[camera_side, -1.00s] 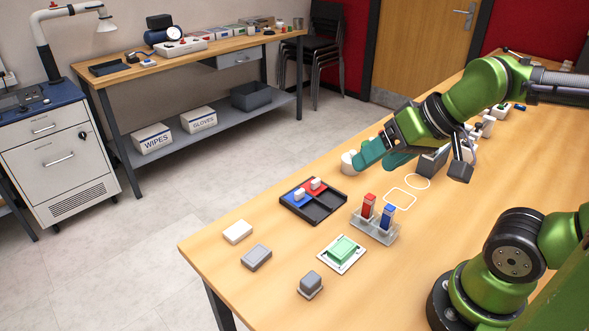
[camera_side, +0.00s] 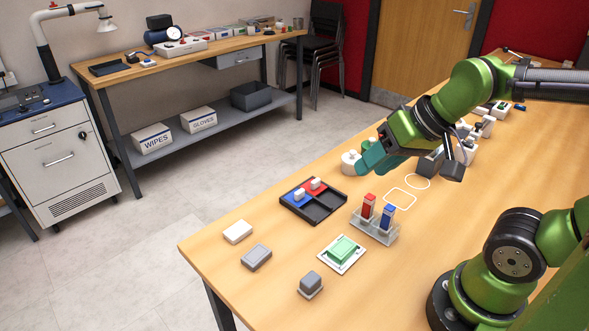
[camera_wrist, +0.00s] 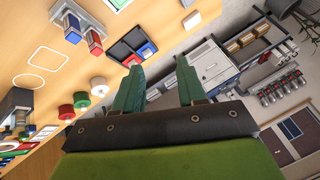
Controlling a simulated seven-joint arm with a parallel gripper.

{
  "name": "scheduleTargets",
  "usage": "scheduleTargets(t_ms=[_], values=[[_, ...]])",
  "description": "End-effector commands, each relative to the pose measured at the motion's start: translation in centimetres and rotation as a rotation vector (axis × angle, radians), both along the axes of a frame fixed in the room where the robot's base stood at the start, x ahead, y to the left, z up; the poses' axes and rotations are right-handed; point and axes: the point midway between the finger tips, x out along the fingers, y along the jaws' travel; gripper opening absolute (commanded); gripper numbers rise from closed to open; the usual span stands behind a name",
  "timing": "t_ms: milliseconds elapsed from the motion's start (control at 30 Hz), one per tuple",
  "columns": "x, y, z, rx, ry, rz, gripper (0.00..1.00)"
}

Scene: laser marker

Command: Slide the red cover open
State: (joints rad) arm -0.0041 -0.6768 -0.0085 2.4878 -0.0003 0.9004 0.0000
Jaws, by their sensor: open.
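The red cover (camera_side: 317,187) sits at the back of a black tray (camera_side: 318,212) on the table, beside a blue cover (camera_side: 298,199). Each cover has a white knob on top. In the wrist view the red cover (camera_wrist: 132,62) and blue cover (camera_wrist: 147,51) show beyond the fingers, with the black tray (camera_wrist: 124,47) around them. My gripper (camera_side: 366,162) has teal fingers and is above the table, behind and to the right of the tray, apart from the red cover. In the wrist view my gripper (camera_wrist: 160,68) is open with nothing between its fingers.
A clear stand (camera_side: 374,230) with red and blue blocks is right of the tray. A green block on a white plate (camera_side: 341,254) and several small blocks lie nearer the front. A white round item (camera_side: 350,161) stands near my fingers. White outlines mark bare table.

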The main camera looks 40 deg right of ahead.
Motion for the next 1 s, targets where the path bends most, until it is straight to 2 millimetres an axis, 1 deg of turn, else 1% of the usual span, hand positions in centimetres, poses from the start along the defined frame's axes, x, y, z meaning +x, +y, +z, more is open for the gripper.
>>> scheduleTargets(t_ms=[133,267,300,367,500,600,700,767,833,867,900,1000], values=[[3.6,-1.0,-0.4,0.018,0.109,-0.041,0.39],[7.7,-2.6,-0.7,0.056,0.230,-0.156,0.39],[9.0,-3.1,-1.0,0.068,0.269,-0.203,0.39],[11.0,-4.1,-1.4,0.083,0.326,-0.278,0.39],[15.4,-6.5,-3.1,0.105,0.454,-0.493,0.39],[18.3,-8.2,-4.4,0.110,0.530,-0.667,0.39],[20.7,-9.6,-5.3,0.113,0.579,-0.851,0.39],[21.7,-10.2,-5.3,0.121,0.591,-0.953,0.39],[22.4,-10.6,-4.4,0.144,0.587,-1.057,0.39],[22.4,-10.6,-3.7,0.159,0.584,-1.093,0.39],[22.3,-10.4,-3.4,0.172,0.589,-1.128,0.39],[22.0,-10.3,-3.8,0.185,0.606,-1.171,0.39]])
